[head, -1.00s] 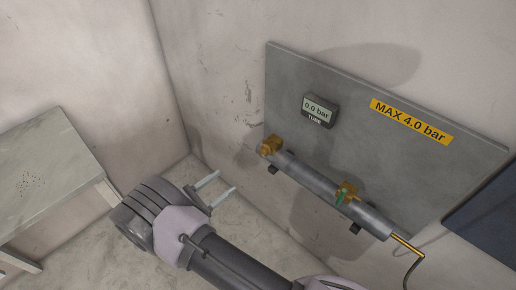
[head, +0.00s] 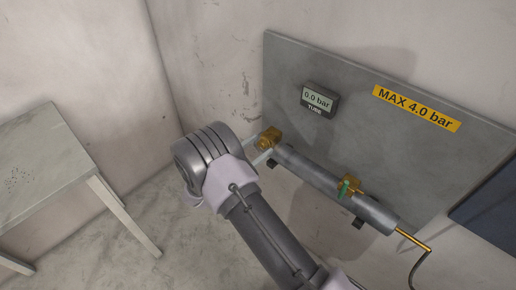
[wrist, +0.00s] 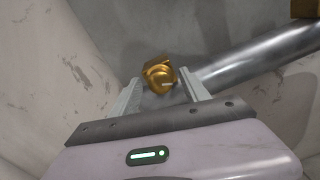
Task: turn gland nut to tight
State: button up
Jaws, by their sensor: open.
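The gland nut appears to be the brass fitting (head: 268,139) at the left end of the grey tube (head: 322,180) on the wall panel. In the wrist view the brass fitting (wrist: 159,74) shows ahead, between and just beyond my fingertips. My gripper (head: 266,147) is open, with its fingers reaching toward the fitting. The wrist view shows the two fingers of my gripper (wrist: 160,84) apart, with nothing clearly held between them. Whether a finger touches the fitting cannot be told.
A second brass fitting with a green handle (head: 347,187) sits farther right on the tube. The display (head: 318,100) reads 0.0 bar. A yellow label (head: 416,108) reads MAX 4.0 bar. A table (head: 45,160) stands at left.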

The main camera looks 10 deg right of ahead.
jog(key=shift+a, duration=0.1)
grip_shut()
jog(key=shift+m, duration=0.3)
jog(key=m+b, duration=0.1)
jog(key=m, duration=0.2)
jog(key=shift+m, duration=0.3)
jog(key=m+b, duration=0.2)
jog(key=m, duration=0.2)
jog(key=shift+s, duration=0.1)
jog(key=m+b, duration=0.1)
jog(key=m, duration=0.2)
jog(key=shift+m+y, duration=0.3)
jog(key=shift+m, duration=1.8)
jog(key=shift+r, duration=0.1)
